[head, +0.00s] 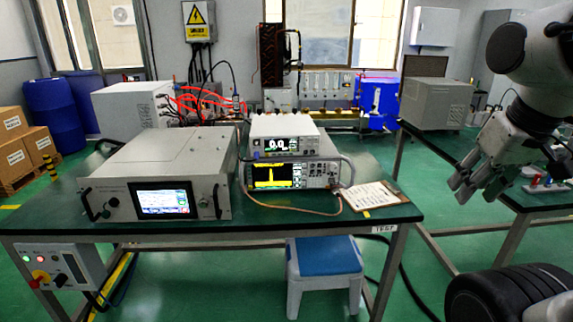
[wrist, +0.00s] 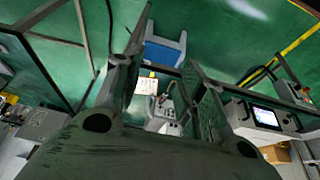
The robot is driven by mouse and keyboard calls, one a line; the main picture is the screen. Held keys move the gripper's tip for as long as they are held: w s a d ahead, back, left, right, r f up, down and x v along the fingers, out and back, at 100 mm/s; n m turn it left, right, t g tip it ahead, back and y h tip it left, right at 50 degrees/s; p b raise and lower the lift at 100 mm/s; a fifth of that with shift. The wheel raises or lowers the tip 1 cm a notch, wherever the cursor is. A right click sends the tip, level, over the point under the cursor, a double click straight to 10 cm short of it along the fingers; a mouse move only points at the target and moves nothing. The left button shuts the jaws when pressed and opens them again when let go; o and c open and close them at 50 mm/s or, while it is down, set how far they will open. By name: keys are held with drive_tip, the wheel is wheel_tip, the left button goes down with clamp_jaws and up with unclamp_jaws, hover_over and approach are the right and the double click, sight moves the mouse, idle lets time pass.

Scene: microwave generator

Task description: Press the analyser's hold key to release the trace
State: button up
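The analyser (head: 318,174) is the lower, wide instrument on the green table, with a dark screen showing a yellow trace and small keys to the right of the screen. Its hold key is too small to pick out. A white meter reading "0.0" (head: 284,134) stands on top of it. My gripper (head: 468,190) hangs at the right, well apart from the analyser, beyond the table's right end. Its fingers are spread and empty. In the wrist view my gripper (wrist: 168,40) shows a clear gap between its fingers, with the instruments seen far off through it.
A large grey generator (head: 160,180) with a lit screen stands left of the analyser. A clipboard (head: 370,197) lies right of it, and a cable loops across the table front. A blue-topped stool (head: 325,256) stands below. Another table (head: 500,190) is at the right.

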drive_tip(key=shift+c, duration=0.2)
idle(0.6)
clamp_jaws()
idle(1.2)
